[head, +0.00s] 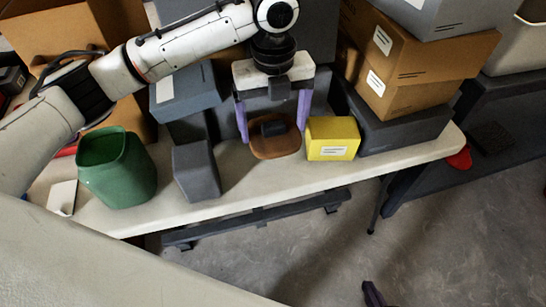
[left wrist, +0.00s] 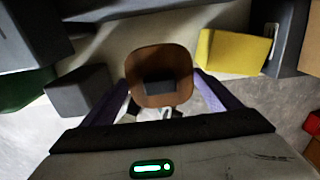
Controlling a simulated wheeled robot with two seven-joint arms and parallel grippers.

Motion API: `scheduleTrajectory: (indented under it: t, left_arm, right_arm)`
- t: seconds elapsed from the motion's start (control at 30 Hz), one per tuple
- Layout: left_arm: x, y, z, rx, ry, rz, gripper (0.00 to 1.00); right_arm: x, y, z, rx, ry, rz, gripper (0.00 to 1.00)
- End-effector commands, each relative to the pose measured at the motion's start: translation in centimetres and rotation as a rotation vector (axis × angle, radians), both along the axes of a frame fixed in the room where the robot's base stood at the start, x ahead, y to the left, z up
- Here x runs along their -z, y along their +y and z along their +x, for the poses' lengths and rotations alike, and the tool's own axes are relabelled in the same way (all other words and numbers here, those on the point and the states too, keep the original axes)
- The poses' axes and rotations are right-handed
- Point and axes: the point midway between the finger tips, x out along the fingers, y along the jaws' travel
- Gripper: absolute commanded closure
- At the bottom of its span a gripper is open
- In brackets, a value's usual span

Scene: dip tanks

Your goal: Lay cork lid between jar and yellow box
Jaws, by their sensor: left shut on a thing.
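The cork lid (head: 262,149) is a flat brown disc with a dark block-shaped knob. It lies between a grey block and the yellow box (head: 332,139), level, at the table's front part; I cannot tell whether it touches the table. My left gripper (head: 272,138) points down with its purple fingers on opposite sides of the lid, shut on it. The left wrist view shows the lid (left wrist: 150,60) between the fingers and the yellow box (left wrist: 230,52) close to the right. The green jar (head: 118,172) stands open-topped further left. Only a purple tip of my right gripper (head: 372,293) shows at the bottom.
The grey block (head: 196,171) stands between jar and lid. A blue-grey box (head: 186,92) stands behind it. Brown cartons (head: 410,60) are stacked on a dark box (head: 405,130) at the right. A white card (head: 62,197) lies left of the jar. The table's front edge is near.

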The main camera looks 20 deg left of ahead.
Motion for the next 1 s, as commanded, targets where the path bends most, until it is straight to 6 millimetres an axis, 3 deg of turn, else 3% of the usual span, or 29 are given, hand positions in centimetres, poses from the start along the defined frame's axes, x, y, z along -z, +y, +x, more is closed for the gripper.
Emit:
scheduleTrajectory:
  t: [0.13,0.6,0.97,1.0]
  left_arm:
    - [2.7,0.1,-0.1,-0.002,0.003,0.001,0.39]
    - [8.8,0.1,-0.1,-0.003,0.002,0.001,0.39]
    - [9.2,0.1,-0.1,-0.002,0.001,0.000,0.39]
    - [9.3,0.1,-0.1,-0.002,0.001,0.000,0.15]
  right_arm:
    - [0.2,0.0,0.0,0.000,0.001,0.000,1.00]
    - [0.5,0.1,0.0,-0.002,0.003,-0.001,1.00]
    - [0.3,0.1,0.1,-0.002,0.001,0.001,1.00]
    - [0.3,0.2,0.1,-0.002,0.001,0.001,1.00]
